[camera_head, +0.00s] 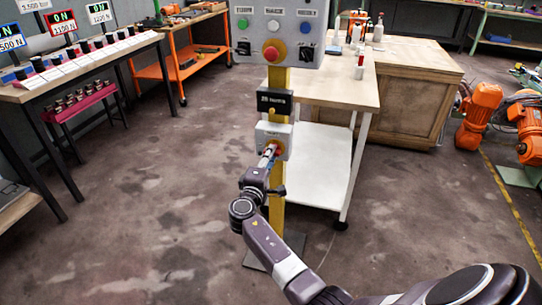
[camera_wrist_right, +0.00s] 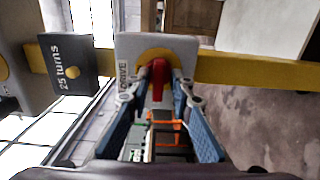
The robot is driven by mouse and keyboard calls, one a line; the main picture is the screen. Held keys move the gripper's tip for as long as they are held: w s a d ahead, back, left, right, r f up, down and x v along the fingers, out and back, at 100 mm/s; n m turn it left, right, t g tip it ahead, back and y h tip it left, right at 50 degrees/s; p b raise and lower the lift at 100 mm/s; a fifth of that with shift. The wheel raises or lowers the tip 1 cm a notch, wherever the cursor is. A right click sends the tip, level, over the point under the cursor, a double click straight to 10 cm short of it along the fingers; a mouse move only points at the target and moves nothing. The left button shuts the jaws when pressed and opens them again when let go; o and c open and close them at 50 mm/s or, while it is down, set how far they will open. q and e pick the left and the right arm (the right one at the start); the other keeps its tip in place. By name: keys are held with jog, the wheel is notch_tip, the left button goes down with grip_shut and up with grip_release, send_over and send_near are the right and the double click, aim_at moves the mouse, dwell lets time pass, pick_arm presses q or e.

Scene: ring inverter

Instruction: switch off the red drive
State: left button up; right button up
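The drive switch is a grey box (camera_head: 263,136) with a yellow disc and a red handle, fixed on a yellow post (camera_head: 279,205). In the right wrist view the box (camera_wrist_right: 183,45) has a DRIVE label, and its red handle (camera_wrist_right: 158,78) stands out toward the camera. My right gripper (camera_head: 270,153) is right at the front of the box. In the wrist view its blue-padded fingers (camera_wrist_right: 160,92) stand on either side of the red handle, with small gaps visible. The gripper hides part of the switch in the head view. My left gripper is not in view.
A black "25 turns" plate (camera_head: 273,103) is above the switch. Higher up, a grey control panel (camera_head: 280,28) carries several buttons, including a red mushroom button (camera_head: 271,53). A wooden-topped table (camera_head: 340,85) stands behind the post. Open floor lies to the left.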

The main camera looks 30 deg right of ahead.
jog(key=shift+o, duration=0.5)
jog(key=v, duration=1.2)
